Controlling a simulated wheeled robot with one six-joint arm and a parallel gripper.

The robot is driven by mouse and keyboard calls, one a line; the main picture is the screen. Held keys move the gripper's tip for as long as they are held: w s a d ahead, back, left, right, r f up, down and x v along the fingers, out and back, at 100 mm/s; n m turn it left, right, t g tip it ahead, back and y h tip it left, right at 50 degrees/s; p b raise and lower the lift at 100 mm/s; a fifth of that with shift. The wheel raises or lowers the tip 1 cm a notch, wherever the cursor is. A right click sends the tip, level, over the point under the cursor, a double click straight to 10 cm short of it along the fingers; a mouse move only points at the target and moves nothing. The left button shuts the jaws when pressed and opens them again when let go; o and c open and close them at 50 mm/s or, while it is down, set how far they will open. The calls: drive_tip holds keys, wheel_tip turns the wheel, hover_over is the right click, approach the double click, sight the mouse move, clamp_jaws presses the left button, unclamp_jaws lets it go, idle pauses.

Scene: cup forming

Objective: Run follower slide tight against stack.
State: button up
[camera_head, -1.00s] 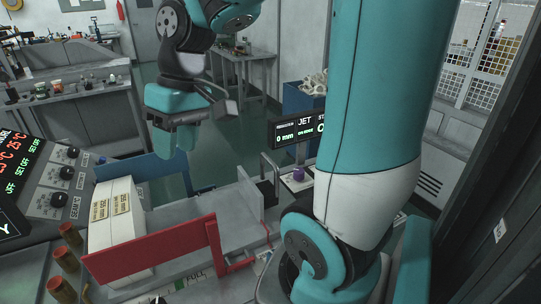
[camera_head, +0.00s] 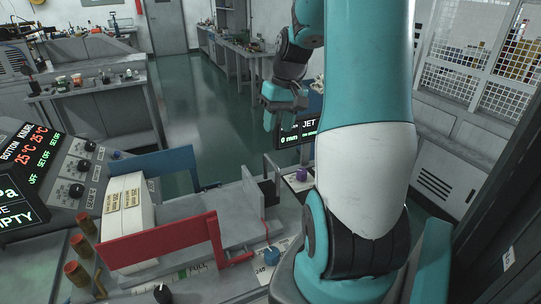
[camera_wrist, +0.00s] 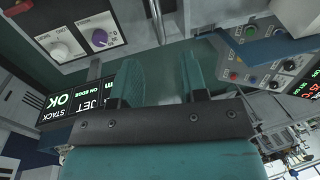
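The stack, a pale block of blanks (camera_head: 128,203) with yellow labels, stands at the left end of a grey trough between a red side plate (camera_head: 160,243) and a blue side plate (camera_head: 152,163). An upright grey plate (camera_head: 252,200), which looks like the follower slide, stands at the trough's right part. A stretch of bare trough bed lies between it and the stack. My gripper (camera_head: 278,112) is in the air beyond and above the trough, touching neither. In the wrist view my gripper (camera_wrist: 162,78) has its two teal fingers apart, with nothing between them.
A small display (camera_head: 297,133) reading "JET" and "0 mm" stands behind the trough, close to my gripper; the wrist view shows "STACK OK" on it (camera_wrist: 58,108). A purple knob (camera_head: 302,174) is right of the trough. A control console (camera_head: 75,165) is at left.

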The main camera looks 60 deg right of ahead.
sight(271, 160)
drive_tip(key=f, duration=0.3)
drive_tip(key=a+f, duration=0.1)
drive_tip(key=f, duration=0.2)
drive_tip(key=w+f+p, duration=0.1)
drive_tip(key=f, duration=0.2)
drive_tip(key=shift+a+f, duration=0.1)
drive_tip(key=shift+a, duration=0.1)
